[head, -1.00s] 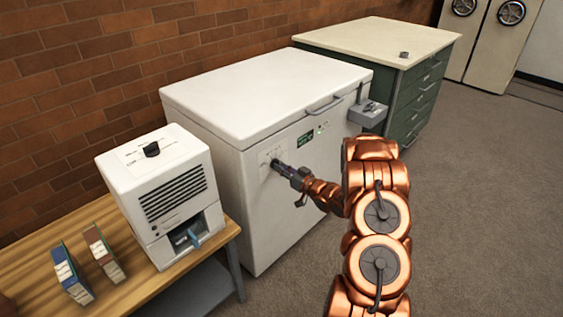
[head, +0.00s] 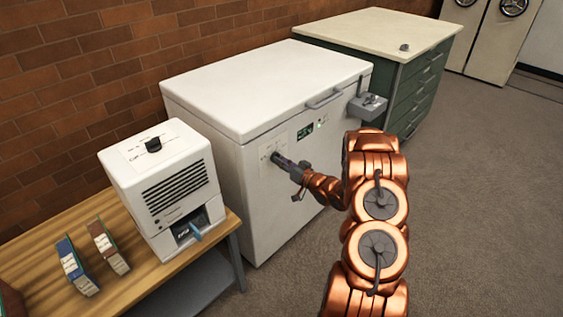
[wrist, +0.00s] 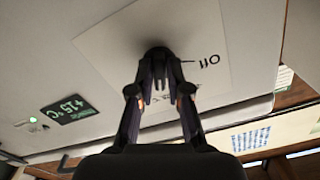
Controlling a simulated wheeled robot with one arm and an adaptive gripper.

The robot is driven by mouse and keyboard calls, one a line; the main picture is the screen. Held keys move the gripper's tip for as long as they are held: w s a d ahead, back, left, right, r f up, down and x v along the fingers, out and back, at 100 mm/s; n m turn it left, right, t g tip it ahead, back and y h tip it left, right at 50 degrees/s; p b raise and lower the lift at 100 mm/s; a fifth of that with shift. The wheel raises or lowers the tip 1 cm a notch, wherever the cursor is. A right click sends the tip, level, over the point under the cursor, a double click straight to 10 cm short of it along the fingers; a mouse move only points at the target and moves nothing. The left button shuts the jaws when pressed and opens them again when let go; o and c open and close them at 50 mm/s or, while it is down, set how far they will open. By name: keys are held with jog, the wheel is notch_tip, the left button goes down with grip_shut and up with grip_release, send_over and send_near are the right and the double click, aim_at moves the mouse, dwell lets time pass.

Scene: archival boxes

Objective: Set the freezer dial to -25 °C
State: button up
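The white chest freezer (head: 300,190) stands in the middle of the head view. Its dark dial (wrist: 157,52) sits on a pale label plate (wrist: 205,60) on the front, with "Off" printed beside it. My gripper (head: 277,159) reaches the plate from the right. In the wrist view my gripper's fingertips (wrist: 161,72) are closed in on both sides of the dial and hide much of it. Its pointer setting cannot be made out. The freezer's green display (wrist: 70,109) appears to read +15 °C, and it also shows in the head view (head: 305,131).
A grey box (head: 368,106) juts from the freezer's right side. Open floor lies at right.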

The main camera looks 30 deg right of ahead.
jog(key=o, duration=0.3)
jog(key=shift+s+d, duration=0.1)
jog(key=v, duration=1.1)
jog(key=shift+s, duration=0.4)
jog(key=shift+d, duration=0.1)
